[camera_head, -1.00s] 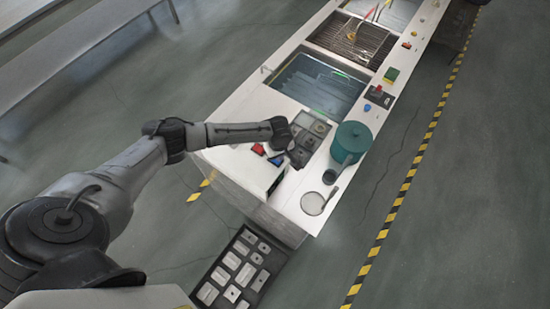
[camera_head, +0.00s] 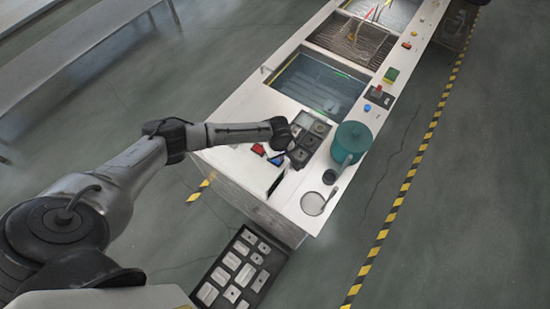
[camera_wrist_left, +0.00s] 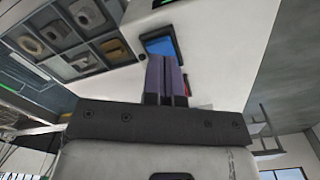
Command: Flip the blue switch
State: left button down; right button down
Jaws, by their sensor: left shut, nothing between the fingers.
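The blue switch (camera_head: 277,159) is a small blue rocker on the white counter near its near-left end. It shows in the left wrist view as a blue panel in a dark frame (camera_wrist_left: 160,45), just beyond the fingertips. My left gripper (camera_wrist_left: 167,60) is shut and empty, its two fingers together and overlapping the lower edge of the switch in that view. I cannot tell whether they touch it. In the head view my left wrist hangs over the counter beside the switch, and the fingers are mostly hidden. My right gripper is not in view.
A red switch (camera_head: 258,149) sits left of the blue one. A dark parts tray (camera_head: 299,154) lies just to the right. A teal pot (camera_head: 351,141) and a tank (camera_head: 318,84) stand farther along the counter. A thin dark upright panel (camera_head: 275,184) is nearer the edge.

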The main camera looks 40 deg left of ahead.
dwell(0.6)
pick_arm(q)
jog(key=shift+f, duration=0.5)
jog(key=shift+f+b, duration=0.6)
jog(key=shift+f, duration=0.2)
dwell(0.6)
jog(key=shift+r, duration=0.1)
notch_tip(320, 180, up, 2)
jog(key=p, duration=0.2)
jog(key=shift+p, duration=0.3)
notch_tip(320, 180, up, 5)
jog(key=p, duration=0.6)
dwell(0.3)
